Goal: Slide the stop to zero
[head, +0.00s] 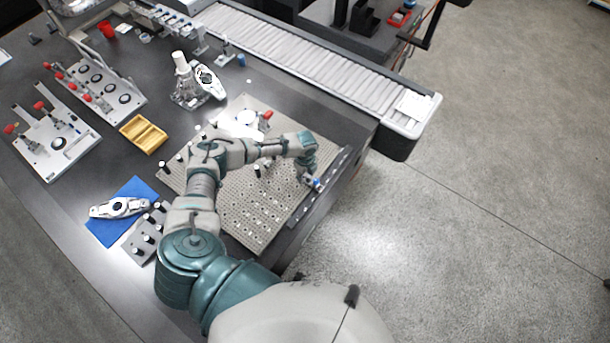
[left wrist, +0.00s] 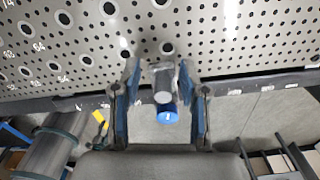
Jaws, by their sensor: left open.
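The stop is a small grey block with a blue round knob (left wrist: 167,113), seen in the left wrist view on the rail (left wrist: 255,82) along the edge of the perforated plate (left wrist: 225,35). My left gripper (left wrist: 158,78) is open, with one finger on each side of the stop; I cannot tell whether either finger touches it. In the head view my left gripper (head: 311,178) is at the plate's right edge, over the dark rail (head: 331,187), and partly hides the stop. Small white marks lie along the rail, too small to read. My right gripper is not in view.
On the plate stand several black-and-white pins and a red-handled clamp (head: 266,116). A yellow tray (head: 143,134), a blue mat (head: 108,228) with a metal part, and clamp fixtures (head: 57,140) stand left on the dark table. A conveyor (head: 300,58) runs behind. Right of the table is open floor.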

